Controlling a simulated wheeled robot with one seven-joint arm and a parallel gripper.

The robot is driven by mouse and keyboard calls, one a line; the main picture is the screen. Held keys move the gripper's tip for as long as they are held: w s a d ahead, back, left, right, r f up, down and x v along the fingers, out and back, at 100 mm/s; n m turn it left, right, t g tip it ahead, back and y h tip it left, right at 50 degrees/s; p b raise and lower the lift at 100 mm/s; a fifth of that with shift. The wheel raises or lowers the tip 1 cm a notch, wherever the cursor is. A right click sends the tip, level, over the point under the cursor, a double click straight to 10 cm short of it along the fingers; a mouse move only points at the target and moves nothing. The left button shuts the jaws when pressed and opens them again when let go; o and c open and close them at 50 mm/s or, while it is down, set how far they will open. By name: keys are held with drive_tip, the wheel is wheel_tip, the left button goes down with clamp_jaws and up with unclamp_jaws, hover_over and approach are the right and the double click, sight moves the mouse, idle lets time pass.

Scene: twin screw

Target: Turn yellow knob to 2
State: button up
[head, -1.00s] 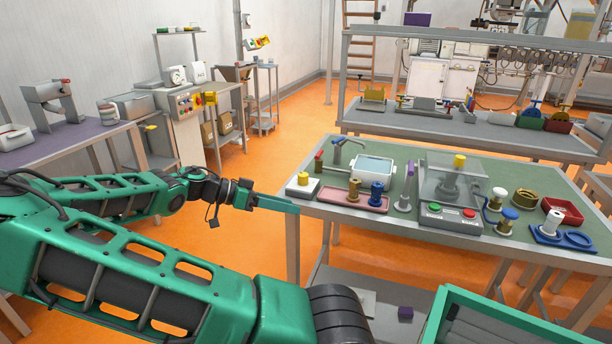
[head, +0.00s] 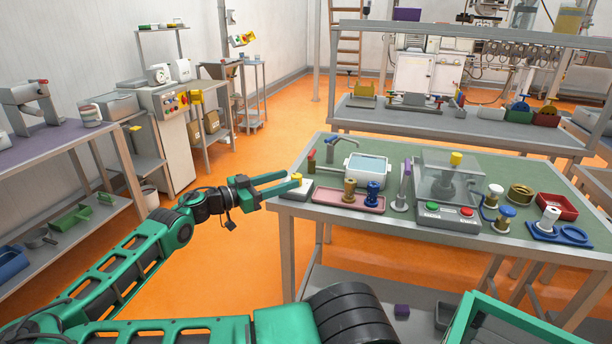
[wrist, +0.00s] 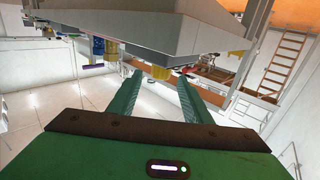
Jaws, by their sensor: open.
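A small yellow knob (head: 297,177) stands on a white box at the near left corner of the green-topped table (head: 330,207). My gripper (head: 292,180) is open and reaches in from the left, with its green fingertips at the knob. In the wrist view, the yellow knob (wrist: 160,73) shows between the two spread fingertips (wrist: 160,77), near their ends. I cannot tell whether either finger touches it. The knob's pointer and any numbers are too small to read.
Close to the right are a pink tray (head: 348,203) with brass and blue parts, a white basin (head: 367,167) and a grey tap. Another yellow knob (head: 456,158) tops a clear-covered machine with green and red buttons. Open floor lies left of the table.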

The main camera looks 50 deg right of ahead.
sight(308, 182)
drive_tip(key=x, duration=0.8)
drive_tip(key=shift+s+d, duration=0.15)
drive_tip(key=shift+d, duration=0.1)
